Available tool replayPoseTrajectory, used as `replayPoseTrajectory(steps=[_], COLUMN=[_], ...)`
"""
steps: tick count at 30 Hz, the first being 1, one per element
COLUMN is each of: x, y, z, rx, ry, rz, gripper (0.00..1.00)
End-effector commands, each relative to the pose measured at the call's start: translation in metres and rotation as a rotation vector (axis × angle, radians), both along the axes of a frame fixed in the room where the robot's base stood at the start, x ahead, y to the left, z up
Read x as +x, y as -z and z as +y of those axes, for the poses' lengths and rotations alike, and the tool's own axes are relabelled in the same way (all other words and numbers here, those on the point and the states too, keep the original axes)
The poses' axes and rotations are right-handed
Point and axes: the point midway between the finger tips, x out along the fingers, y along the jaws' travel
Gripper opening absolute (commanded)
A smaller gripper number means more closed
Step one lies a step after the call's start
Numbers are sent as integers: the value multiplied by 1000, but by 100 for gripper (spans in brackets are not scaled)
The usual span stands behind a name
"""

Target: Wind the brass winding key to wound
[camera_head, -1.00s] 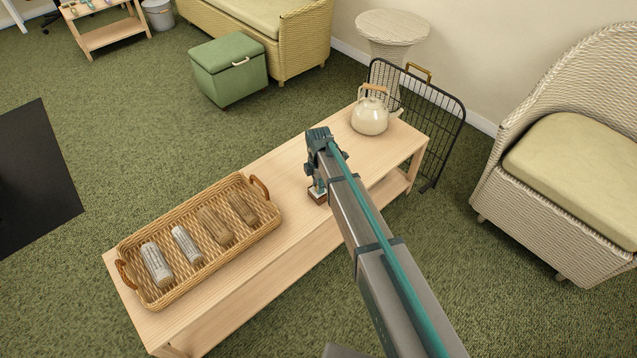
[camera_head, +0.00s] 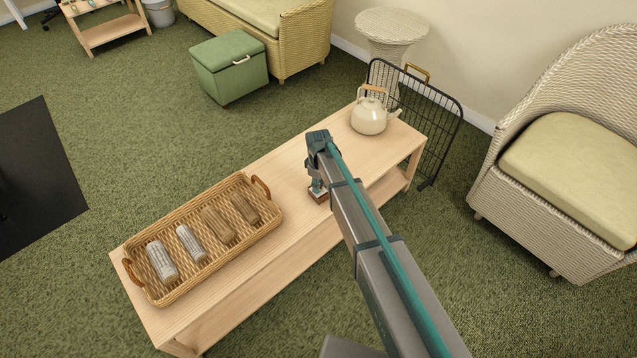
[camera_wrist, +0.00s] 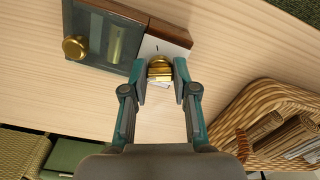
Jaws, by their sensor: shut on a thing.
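The brass winding key (camera_wrist: 160,70) is a small rounded brass piece on a white plate (camera_wrist: 152,47) with a short dark mark. The plate is on a wooden-edged box (camera_wrist: 172,31) on the bench. My gripper (camera_wrist: 160,77) is shut on the key, with one teal finger on each side of it. In the head view my gripper (camera_head: 316,186) points down at the box (camera_head: 318,199), hiding most of it and the key. The key's angle relative to the mark is hard to tell.
A dark panel with a brass knob (camera_wrist: 75,47) is beside the white plate. A wicker tray (camera_head: 262,187) with several rolled items lies left on the light wooden bench (camera_head: 286,160). A cream kettle (camera_head: 369,115) stands at the bench's far right end.

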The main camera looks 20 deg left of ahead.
Motion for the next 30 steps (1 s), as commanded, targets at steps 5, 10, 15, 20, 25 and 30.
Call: replayPoseTrajectory(steps=[5, 10, 15, 20, 25, 30], x=[0, 0, 0, 0, 0, 0], y=[-1, -1, -1, -1, -1, -1], z=[0, 0, 0, 0, 0, 0], rx=[0, 0, 0, 0, 0, 0], ry=[168, 329, 491, 642, 804, 966], rz=[0, 0, 0, 0, 0, 0], gripper=[0, 0, 0, 0, 0, 0])
